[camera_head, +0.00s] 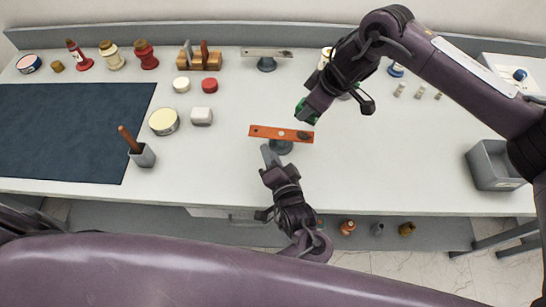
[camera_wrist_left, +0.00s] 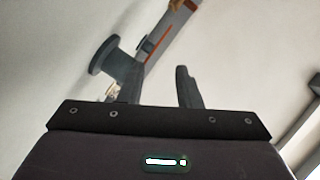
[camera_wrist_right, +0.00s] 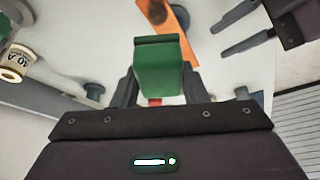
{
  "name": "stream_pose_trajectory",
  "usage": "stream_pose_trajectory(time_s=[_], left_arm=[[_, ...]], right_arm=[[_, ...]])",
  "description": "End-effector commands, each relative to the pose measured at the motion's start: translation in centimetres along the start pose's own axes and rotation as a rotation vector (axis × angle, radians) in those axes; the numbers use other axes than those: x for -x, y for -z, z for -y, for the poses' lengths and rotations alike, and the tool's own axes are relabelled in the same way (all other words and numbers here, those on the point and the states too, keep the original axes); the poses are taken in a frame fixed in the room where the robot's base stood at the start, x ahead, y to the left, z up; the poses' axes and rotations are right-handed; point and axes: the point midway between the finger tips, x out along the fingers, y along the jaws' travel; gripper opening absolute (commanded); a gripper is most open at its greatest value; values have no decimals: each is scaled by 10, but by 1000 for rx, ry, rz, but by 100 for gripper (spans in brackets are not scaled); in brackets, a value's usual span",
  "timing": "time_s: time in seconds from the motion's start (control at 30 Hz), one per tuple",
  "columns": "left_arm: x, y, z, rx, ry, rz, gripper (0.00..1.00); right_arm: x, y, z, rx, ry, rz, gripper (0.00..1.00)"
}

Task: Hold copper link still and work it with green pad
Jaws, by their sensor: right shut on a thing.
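The copper link (camera_head: 265,131) is an orange bar with a dark patch at its right end. It lies on a grey round stand (camera_head: 281,147). My right gripper (camera_head: 307,112) is shut on the green pad (camera_wrist_right: 160,68), held near the link's right end; I cannot tell whether they touch. The link also shows behind the pad in the right wrist view (camera_wrist_right: 183,32). My left gripper (camera_head: 270,157) is open just in front of the link. Its two spread fingers also show in the left wrist view (camera_wrist_left: 157,85), with the stand and bar beyond them.
A second, grey bar (camera_head: 262,53) rests on a stand at the back. A grey bin (camera_head: 492,165) is at right. The table right of the link is clear.

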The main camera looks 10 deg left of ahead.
Motion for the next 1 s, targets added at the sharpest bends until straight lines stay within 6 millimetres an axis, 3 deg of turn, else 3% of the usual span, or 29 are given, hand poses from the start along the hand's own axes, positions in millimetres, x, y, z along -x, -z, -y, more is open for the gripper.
stream_pose_trajectory(time_s=[0.17, 0.7, 1.0], left_arm=[[-2, 0, -4, -17, -13, 8, 31], [-96, 0, -5, -15, -11, 7, 31], [-114, 0, -5, -13, -12, 7, 31]], right_arm=[[0, 0, 0, 0, 0, 0, 21], [0, 0, 0, 0, 0, 0, 21], [0, 0, 0, 0, 0, 0, 21]])
